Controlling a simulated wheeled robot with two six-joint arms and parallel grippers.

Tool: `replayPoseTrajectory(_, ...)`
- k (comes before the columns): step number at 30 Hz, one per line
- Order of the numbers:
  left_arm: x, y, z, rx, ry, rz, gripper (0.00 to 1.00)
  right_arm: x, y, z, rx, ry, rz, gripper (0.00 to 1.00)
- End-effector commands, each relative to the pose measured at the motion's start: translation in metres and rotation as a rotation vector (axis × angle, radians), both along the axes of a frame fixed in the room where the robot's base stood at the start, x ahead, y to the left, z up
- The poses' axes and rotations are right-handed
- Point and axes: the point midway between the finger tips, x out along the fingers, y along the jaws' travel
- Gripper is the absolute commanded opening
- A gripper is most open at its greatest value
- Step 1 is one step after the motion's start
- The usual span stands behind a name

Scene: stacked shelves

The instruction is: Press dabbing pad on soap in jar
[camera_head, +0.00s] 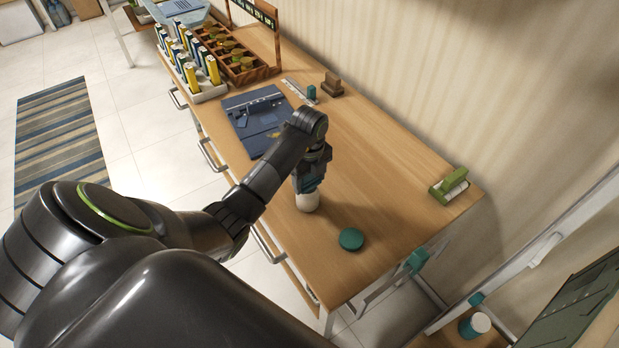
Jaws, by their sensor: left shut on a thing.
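My left gripper (308,182) points down over the front part of the wooden desk. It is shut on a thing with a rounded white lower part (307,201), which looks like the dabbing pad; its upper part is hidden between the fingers. I cannot tell whether its bottom touches the desk. A round teal piece (351,239) lies on the desk to the right and nearer; it may be the soap jar or a lid, and no soap can be made out. My right gripper is not in view.
On the wooden desk (380,190) are a dark blue folder-like tray (243,128), a brown block (332,85) and a green holder (449,186). Bottles and a wooden rack (250,72) stand at the far end. A white-and-teal container (475,325) sits lower right. The desk's middle is clear.

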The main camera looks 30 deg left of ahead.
Motion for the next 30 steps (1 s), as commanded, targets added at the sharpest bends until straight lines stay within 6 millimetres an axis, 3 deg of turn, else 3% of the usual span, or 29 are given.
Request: replayPoseTrajectory(30,0.0,0.0,-0.01,0.0,0.0,0.0,0.45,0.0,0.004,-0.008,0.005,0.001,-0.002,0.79)
